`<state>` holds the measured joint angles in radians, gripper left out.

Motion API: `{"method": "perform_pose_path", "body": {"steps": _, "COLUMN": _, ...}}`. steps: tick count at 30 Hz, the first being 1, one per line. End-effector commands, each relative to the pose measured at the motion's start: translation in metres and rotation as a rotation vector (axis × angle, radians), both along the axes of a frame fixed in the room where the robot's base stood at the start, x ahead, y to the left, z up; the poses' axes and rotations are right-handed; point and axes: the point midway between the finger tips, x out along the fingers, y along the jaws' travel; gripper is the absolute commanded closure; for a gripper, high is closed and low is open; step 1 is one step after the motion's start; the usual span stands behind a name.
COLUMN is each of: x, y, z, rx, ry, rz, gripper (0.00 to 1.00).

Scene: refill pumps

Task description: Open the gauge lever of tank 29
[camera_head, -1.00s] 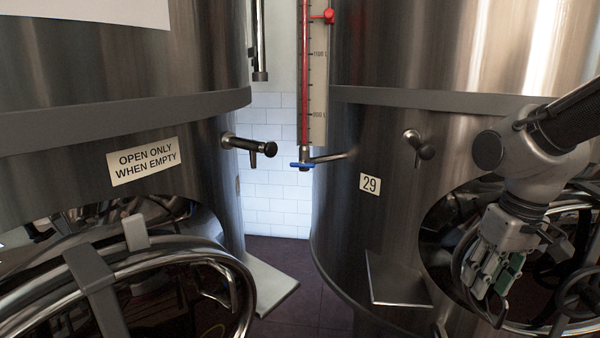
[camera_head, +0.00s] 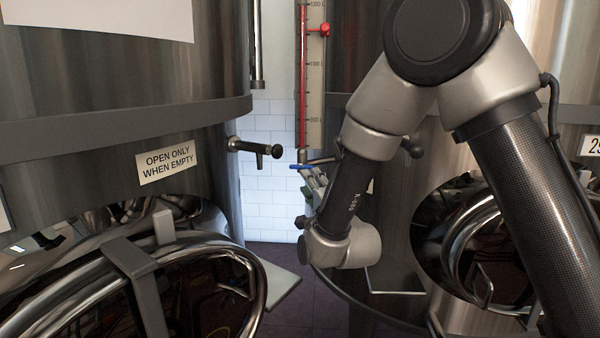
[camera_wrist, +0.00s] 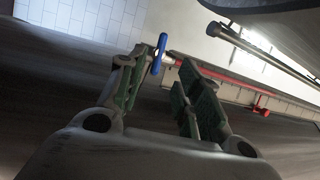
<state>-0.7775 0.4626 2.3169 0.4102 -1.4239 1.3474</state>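The blue gauge lever (camera_head: 301,166) sits at the foot of the gauge (camera_head: 313,80), a scale with a red column beside tank 29 (camera_head: 385,220). The lever points left, across the pipe. My gripper (camera_head: 316,184) is just below and right of it, partly hidden by my arm. In the wrist view, my gripper (camera_wrist: 160,68) is open, its green-padded fingers spread. The blue lever (camera_wrist: 158,54) shows near the left fingertip, toward the gap between the fingers; whether they touch is unclear.
The left tank (camera_head: 60,75) carries a black-handled tap (camera_head: 255,148) and an "open only when empty" sign (camera_head: 167,163). Its round hatch (camera_head: 190,262) bulges at the front left. A narrow gap with white tiles (camera_head: 268,205) separates the tanks. A red clip (camera_head: 325,30) sits on the gauge.

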Motion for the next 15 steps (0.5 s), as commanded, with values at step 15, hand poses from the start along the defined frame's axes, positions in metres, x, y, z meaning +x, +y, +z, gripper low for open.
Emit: {"method": "perform_pose_path", "body": {"steps": 15, "x": 0.066, "y": 0.024, "z": 0.012, "rx": 0.003, "ry": 0.005, "rz": 0.001, "gripper": 0.65}}
